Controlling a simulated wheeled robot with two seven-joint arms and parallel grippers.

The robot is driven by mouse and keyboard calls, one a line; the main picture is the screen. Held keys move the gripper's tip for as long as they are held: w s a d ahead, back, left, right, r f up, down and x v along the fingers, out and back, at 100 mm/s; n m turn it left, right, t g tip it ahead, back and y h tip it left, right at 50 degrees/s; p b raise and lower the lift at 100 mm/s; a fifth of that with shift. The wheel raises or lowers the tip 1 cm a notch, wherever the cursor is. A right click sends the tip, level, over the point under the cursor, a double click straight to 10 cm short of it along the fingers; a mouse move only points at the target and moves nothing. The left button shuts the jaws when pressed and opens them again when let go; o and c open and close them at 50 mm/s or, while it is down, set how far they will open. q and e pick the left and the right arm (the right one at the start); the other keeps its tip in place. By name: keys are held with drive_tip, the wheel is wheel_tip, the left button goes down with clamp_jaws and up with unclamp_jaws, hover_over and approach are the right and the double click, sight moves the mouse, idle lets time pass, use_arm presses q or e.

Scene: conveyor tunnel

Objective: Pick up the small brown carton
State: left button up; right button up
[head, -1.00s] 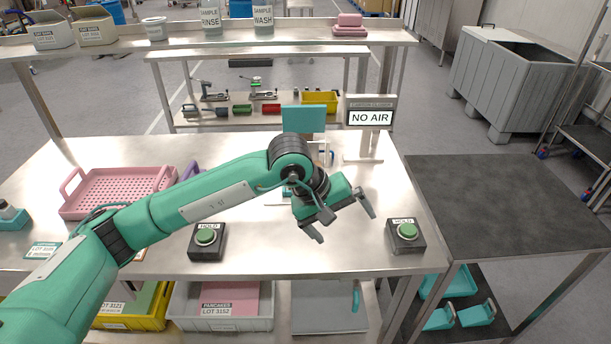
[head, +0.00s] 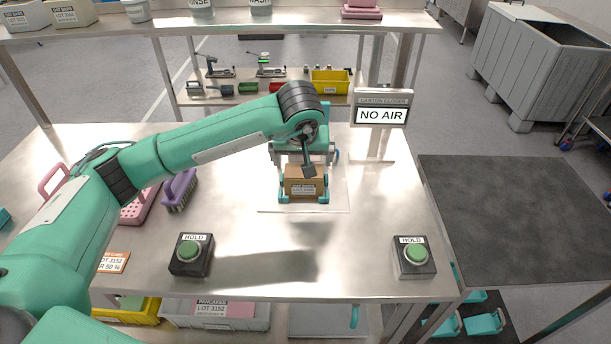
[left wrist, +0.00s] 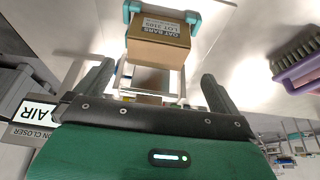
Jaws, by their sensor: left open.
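The small brown carton (head: 304,186) sits upright in a teal holder (head: 325,189) on a pale plate (head: 267,201) at the back middle of the steel table. It has a white "OAT BARS" label, which shows upside down in the left wrist view (left wrist: 158,50). My left gripper (head: 302,170) is open and empty, with a dark finger in front of the carton's upper part in the head view. In the left wrist view the carton lies beyond the two spread fingers (left wrist: 153,80), with no visible contact. My right gripper is in neither view.
A "NO AIR" sign (head: 381,115) stands right of the holder. Two green HOLD buttons (head: 189,251) (head: 413,251) stand near the front edge. The table between the buttons is clear.

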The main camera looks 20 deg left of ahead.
sight(304, 181)
use_arm(q)
drive_tip(key=x, duration=0.4)
drive_tip(key=shift+w+f+p, duration=0.1)
drive_tip(key=shift+f+p, duration=0.25)
drive_tip(key=shift+p, duration=0.05)
drive_tip(key=shift+w+f, duration=0.2)
drive_tip(key=shift+f, duration=0.1)
drive_tip(key=shift+w+f+p, duration=0.15)
drive_tip(key=shift+f+p, duration=0.2)
drive_tip(key=shift+f, duration=0.05)
drive_tip(key=p+x, duration=0.1)
drive_tip(key=x, duration=0.2)
drive_tip(key=shift+w+f, duration=0.2)
drive_tip(key=shift+w+a+f, duration=0.1)
drive_tip(key=shift+w+f, duration=0.05)
drive_tip(key=shift+f, duration=0.25)
drive_tip(key=c, duration=0.7)
drive_tip(key=shift+c, duration=0.7)
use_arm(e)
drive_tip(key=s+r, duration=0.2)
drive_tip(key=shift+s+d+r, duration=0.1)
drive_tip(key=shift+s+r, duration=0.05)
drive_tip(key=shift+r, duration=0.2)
